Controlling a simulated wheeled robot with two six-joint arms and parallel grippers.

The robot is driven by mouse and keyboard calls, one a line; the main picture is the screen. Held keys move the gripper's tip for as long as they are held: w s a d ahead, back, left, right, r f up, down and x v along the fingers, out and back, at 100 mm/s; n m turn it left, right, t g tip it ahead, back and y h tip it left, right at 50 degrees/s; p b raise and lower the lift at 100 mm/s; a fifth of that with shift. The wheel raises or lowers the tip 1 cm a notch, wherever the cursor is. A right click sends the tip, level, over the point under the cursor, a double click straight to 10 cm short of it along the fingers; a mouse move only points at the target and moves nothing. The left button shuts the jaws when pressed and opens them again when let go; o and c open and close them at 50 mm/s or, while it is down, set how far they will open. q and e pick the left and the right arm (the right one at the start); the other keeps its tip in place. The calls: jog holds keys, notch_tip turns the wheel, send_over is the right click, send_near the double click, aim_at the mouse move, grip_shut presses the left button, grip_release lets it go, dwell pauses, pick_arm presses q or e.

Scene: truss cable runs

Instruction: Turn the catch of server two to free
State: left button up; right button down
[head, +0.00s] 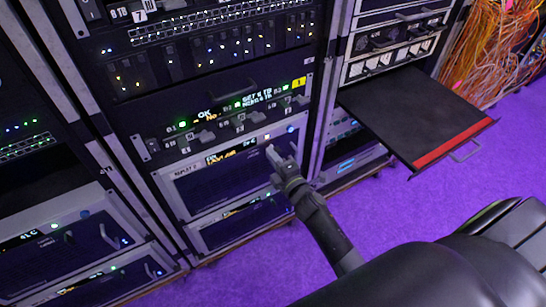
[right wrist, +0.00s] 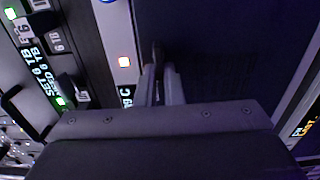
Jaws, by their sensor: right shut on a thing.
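My right gripper (head: 272,152) is at the upper right of the front of a pale-framed server (head: 182,198), in the lower part of the middle rack. In the right wrist view its two fingers (right wrist: 160,72) are close together on a small dark catch (right wrist: 158,50) at the dark front panel (right wrist: 215,45). The fingers cover much of the catch, and its turn position cannot be made out. I cannot read which number this server bears. My left gripper is not in view.
A black shelf (head: 415,112) with a red front edge sticks out of the right rack. Above the server is a dark unit with several small levers and a lit display (head: 258,97). Orange cables (head: 498,45) hang at the far right. The purple floor (head: 410,205) is clear.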

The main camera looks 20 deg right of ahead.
dwell(0.3)
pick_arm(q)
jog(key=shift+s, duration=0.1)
pick_arm(e)
jog(key=c, duration=1.6)
grip_release()
jog(key=shift+o, duration=0.2)
